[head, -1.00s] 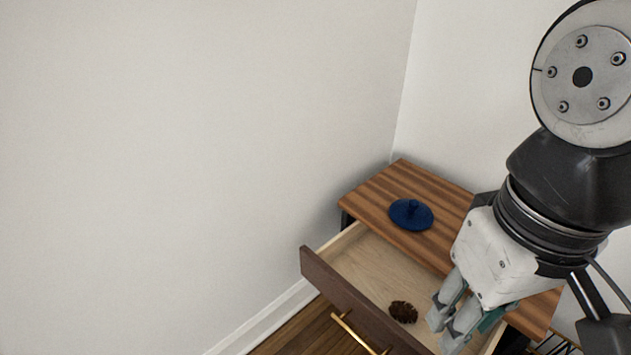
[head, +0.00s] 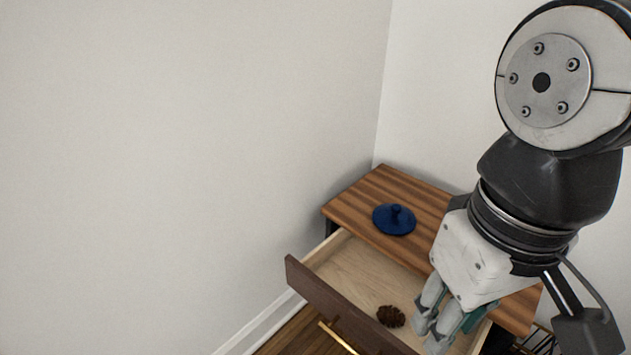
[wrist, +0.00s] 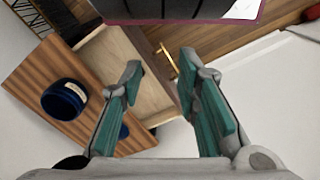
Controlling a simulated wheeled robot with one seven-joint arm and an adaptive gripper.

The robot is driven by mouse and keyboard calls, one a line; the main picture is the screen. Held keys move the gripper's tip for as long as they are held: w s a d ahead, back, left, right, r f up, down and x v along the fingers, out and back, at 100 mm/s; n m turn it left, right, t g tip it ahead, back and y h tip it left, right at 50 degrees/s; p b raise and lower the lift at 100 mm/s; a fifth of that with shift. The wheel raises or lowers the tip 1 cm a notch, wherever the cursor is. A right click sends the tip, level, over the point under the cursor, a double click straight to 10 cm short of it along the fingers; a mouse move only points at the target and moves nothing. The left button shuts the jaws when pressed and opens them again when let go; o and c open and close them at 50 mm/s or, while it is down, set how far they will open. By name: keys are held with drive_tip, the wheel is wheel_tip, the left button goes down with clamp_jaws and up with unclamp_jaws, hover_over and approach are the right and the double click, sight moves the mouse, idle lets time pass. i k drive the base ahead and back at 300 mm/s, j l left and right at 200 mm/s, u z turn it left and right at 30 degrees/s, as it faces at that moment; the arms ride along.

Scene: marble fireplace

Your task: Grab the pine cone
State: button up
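The brown pine cone (head: 391,316) lies in the open drawer (head: 350,262), near the right end of the part I can see. My gripper (head: 432,332) is just right of it in the head view, pointing down, and partly hides the drawer. I cannot tell its height above the drawer floor. In the wrist view, my gripper (wrist: 160,68) is open, its two fingers wide apart with nothing between them. The pale drawer interior (wrist: 151,98) shows beyond the fingers; I cannot make out the pine cone there.
A dark blue lid (head: 394,220) rests on the striped wooden cabinet top (head: 365,198). A dark blue pot (wrist: 65,101) stands on that top in the wrist view. The drawer front has a brass handle (head: 337,338). A white wall is behind the cabinet.

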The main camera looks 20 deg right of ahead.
sight(388, 314)
drive_tip(key=j+z, duration=0.25)
drive_tip(key=k+j+z, duration=0.15)
drive_tip(key=j+z, duration=0.15)
drive_tip(key=k+j+z, duration=0.25)
drive_tip(key=j, duration=0.2)
drive_tip(key=k, duration=0.05)
